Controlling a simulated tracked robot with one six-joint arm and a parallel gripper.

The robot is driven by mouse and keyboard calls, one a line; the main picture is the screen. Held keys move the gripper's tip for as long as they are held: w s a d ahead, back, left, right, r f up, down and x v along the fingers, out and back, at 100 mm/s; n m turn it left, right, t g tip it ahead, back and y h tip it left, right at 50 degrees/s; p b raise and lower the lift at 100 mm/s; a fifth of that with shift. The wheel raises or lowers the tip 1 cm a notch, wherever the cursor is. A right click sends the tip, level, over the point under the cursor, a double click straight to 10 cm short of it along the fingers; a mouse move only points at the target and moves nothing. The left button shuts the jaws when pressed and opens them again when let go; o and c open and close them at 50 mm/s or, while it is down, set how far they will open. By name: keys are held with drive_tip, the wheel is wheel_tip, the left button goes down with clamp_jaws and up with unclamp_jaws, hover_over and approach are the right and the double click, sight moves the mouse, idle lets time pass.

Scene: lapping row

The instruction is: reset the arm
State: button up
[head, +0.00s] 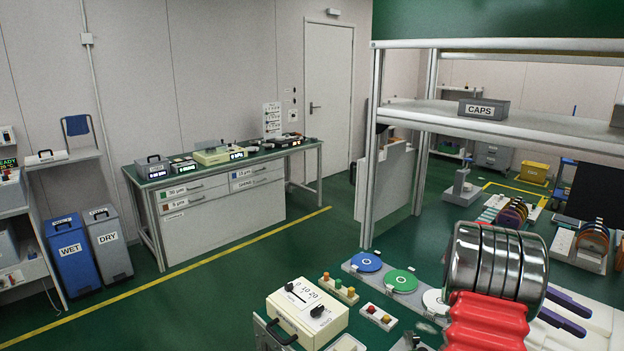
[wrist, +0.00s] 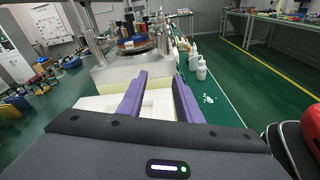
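My gripper (wrist: 159,80) shows in the wrist view with its two purple fingers apart. I see nothing held between them. A pale cream and white surface shows beyond and below the gap. Purple finger-like strips also show at the lower right of the head view, beside the shiny metal rings and red ribbed part. The rings and red part partly block the bench there. How the rest of my arm is folded cannot be told from these views.
Ahead of the fingers stands a metal machine (wrist: 128,68) with white bottles (wrist: 201,70) to its right. In the head view, a cream control box (head: 307,311) and coloured discs (head: 400,280) lie on the near bench. A shelf (head: 500,121) on posts rises above. Green floor is open at left.

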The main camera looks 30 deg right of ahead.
drive_tip(key=w+a+f+m+t+y, duration=0.1)
drive_tip(key=w+a+f+t, duration=0.1)
drive_tip(key=a+f+t, duration=0.45)
drive_tip(key=w+a+f+m+t+y, duration=0.1)
drive_tip(key=w+a+t, duration=0.3)
drive_tip(key=a, duration=0.6)
drive_tip(key=w+a+f+m+t, duration=0.1)
drive_tip(key=w+a, duration=0.5)
drive_tip(key=a, duration=0.4)
drive_tip(key=a+r+n+t+y, duration=0.1)
drive_tip(key=a+r+t, duration=0.2)
drive_tip(key=a, duration=0.6)
drive_tip(key=a+r+t+y, duration=0.1)
drive_tip(key=a+r+t, duration=0.2)
drive_tip(key=a, duration=0.7)
drive_tip(key=w+a+r+n+t+y, duration=0.1)
drive_tip(key=a+r+t, duration=0.2)
drive_tip(key=a, duration=0.7)
drive_tip(key=shift+a+r+n+t, duration=0.15)
drive_tip(key=shift+a+n+t, duration=0.05)
drive_tip(key=shift+n+t, duration=0.15)
drive_tip(key=shift+d, duration=0.15)
drive_tip(key=shift+d, duration=0.25)
